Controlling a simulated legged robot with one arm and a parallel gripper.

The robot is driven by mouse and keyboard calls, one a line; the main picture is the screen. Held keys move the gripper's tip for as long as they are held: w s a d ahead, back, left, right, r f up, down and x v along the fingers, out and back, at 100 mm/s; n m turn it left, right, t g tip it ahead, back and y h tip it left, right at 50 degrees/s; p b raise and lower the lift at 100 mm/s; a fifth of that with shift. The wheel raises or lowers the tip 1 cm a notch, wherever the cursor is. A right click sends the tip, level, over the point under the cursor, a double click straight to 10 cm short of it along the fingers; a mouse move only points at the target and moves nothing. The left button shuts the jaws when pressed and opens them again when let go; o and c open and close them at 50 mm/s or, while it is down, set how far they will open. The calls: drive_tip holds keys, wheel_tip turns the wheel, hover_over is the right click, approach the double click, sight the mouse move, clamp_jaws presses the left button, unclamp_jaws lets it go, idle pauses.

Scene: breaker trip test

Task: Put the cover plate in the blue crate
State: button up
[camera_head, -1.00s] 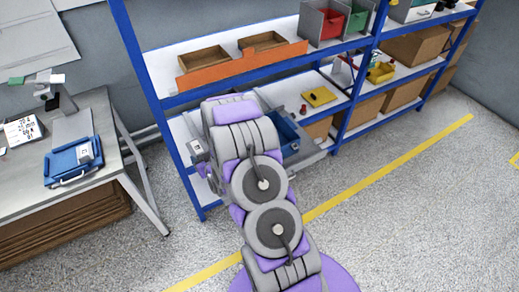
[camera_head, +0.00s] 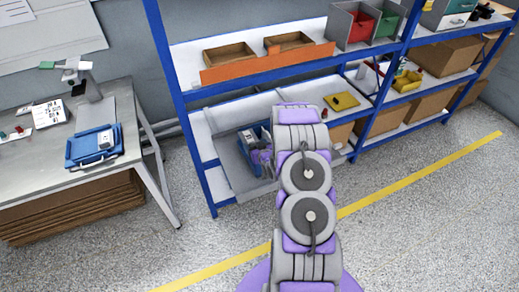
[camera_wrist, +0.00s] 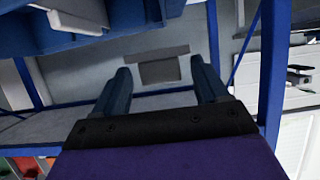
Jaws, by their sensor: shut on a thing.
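The blue crate (camera_head: 238,172) stands on the lower shelf, left of my arm in the head view. A blue wall, seemingly its own, fills the top left of the wrist view (camera_wrist: 60,35). My gripper (camera_head: 258,156) is over the crate's right side, partly hidden by my arm. In the wrist view its two dark fingers (camera_wrist: 161,78) stand wide apart. A small grey-brown plate (camera_wrist: 160,70) with a paler bar along its top shows between the fingertips; I take it as the cover plate held there. I cannot make the plate out clearly in the head view.
Blue posts (camera_head: 180,100) frame the shelves. A yellow plate-like thing (camera_head: 342,101) lies to the right. Wooden trays (camera_head: 230,52) sit above behind an orange strip. A blue case (camera_head: 90,150) rests on the table at left.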

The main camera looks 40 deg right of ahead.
drive_tip(key=d, duration=0.2)
drive_tip(key=shift+w+d+f, duration=0.2)
drive_tip(key=shift+w+d, duration=0.15)
drive_tip(key=shift+w, duration=0.05)
drive_tip(key=shift+f+b, duration=0.7)
drive_tip(key=shift+f, duration=0.95)
drive_tip(key=shift+f, duration=0.1)
drive_tip(key=shift+f, duration=0.35)
drive_tip(key=o, duration=1)
drive_tip(key=shift+o, duration=0.2)
